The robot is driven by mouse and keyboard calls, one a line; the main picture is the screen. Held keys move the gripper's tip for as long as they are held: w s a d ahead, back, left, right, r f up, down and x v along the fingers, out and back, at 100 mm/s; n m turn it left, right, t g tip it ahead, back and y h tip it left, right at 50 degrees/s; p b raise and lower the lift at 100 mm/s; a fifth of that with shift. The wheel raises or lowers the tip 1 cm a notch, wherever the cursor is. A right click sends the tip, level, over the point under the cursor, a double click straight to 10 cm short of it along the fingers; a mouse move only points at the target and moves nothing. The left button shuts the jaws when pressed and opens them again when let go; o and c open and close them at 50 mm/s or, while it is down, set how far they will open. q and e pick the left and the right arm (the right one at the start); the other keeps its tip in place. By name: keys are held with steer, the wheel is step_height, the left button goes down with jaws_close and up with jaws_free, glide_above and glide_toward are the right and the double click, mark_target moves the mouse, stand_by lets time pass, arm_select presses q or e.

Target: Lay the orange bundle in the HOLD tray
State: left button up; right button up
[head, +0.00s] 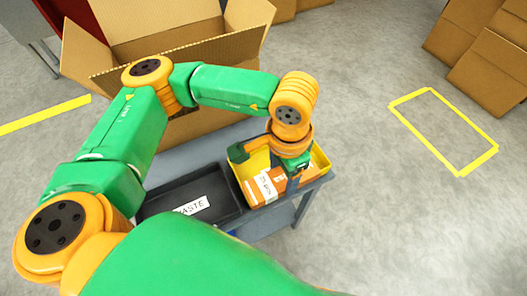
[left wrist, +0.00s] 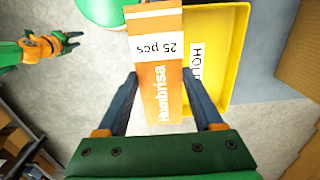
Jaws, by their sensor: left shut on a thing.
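The yellow HOLD tray (head: 321,160) stands on the table's right part. In the left wrist view the tray (left wrist: 238,25) shows behind and right of the bundle, its label partly hidden. The bundle overlaps the tray's edge there and looks above it. My right gripper (left wrist: 74,42) looks open and empty.
A black WASTE tray (head: 155,207) stands left of the yellow tray on the grey table (head: 228,143). A large open cardboard box (head: 185,48) stands behind. More cartons (head: 490,65) are at the upper right. A yellow floor outline (head: 440,130) encloses bare floor.

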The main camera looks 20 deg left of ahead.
arm_select(q)
steer(key=w+a+f, duration=0.1)
steer(key=w+f, duration=0.1)
steer(key=w+a+f, duration=0.4)
steer(key=f, duration=0.1)
steer(key=shift+a+p, duration=0.1)
steer(key=shift+p, duration=0.2)
step_height(320, 180, down, 3)
steer(key=shift+a+r+p, duration=0.1)
steer(key=shift+p, duration=0.3)
steer(key=shift+f, duration=0.4)
steer(key=o, duration=1.5)
steer(key=shift+c, duration=0.2)
step_height(320, 180, up, 12)
steer(key=b, duration=0.1)
steer(key=shift+r, duration=0.15)
